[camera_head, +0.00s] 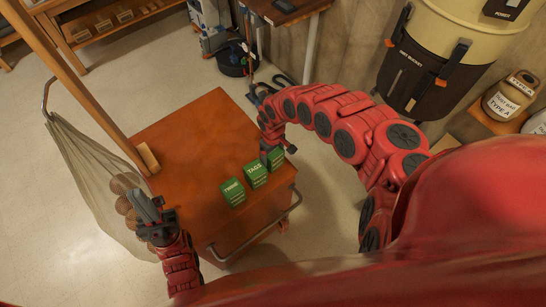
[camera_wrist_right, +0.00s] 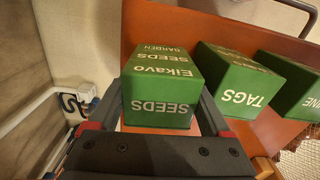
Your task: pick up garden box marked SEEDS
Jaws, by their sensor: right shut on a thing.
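The green garden box marked SEEDS (camera_wrist_right: 163,75) fills the middle of the right wrist view, its white lettering facing the camera. My right gripper (camera_wrist_right: 160,112) has a finger on each side of it and is shut on it. In the head view, the SEEDS box (camera_head: 277,157) shows partly, at the end of the row beside the right gripper (camera_head: 271,150), which covers some of it. Whether it touches the cart top is unclear. My left gripper (camera_head: 148,207) is over the cart's left side, apart from the boxes; its finger opening is unclear.
Green boxes marked TAGS (camera_head: 256,175) and TWINE (camera_head: 232,192) stand beside it on the orange-brown cart (camera_head: 190,135). The cart has a metal handle (camera_head: 262,232). A net bag (camera_head: 85,165) hangs at its left. A wooden post (camera_head: 75,75) rises nearby. A bucket vacuum (camera_head: 430,65) stands back right.

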